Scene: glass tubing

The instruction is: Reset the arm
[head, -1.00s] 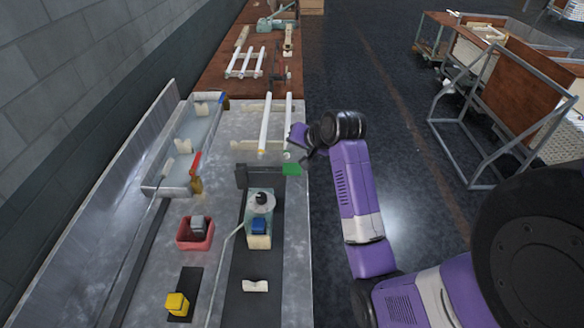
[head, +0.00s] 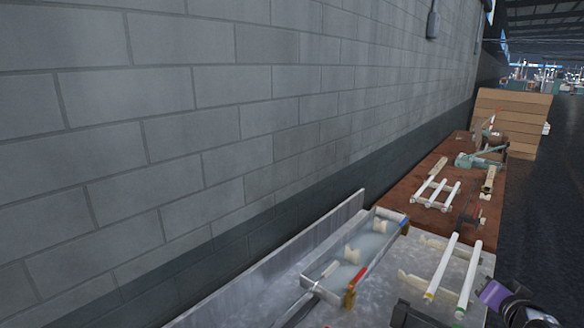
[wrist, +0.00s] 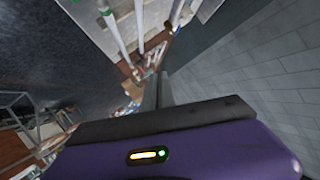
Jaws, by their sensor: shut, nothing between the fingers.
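My gripper (wrist: 162,82) shows in the wrist view as a purple body with dark fingers closed together, holding nothing. In the head view only a purple and black part of my arm (head: 510,305) shows at the lower right corner, beside the bench's right edge. The fingers cannot be made out there. Two white glass tubes (head: 442,268) lie on the bench just left of my arm, apart from it. The tubes also show at the top of the wrist view (wrist: 115,28).
A metal tray (head: 330,285) with pale pieces stands left of the tubes, by the grey block wall (head: 220,130). Behind is a brown table (head: 405,200) with a white tube rack (head: 436,192) and a stack of boards (head: 515,120). Dark floor lies open on the right.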

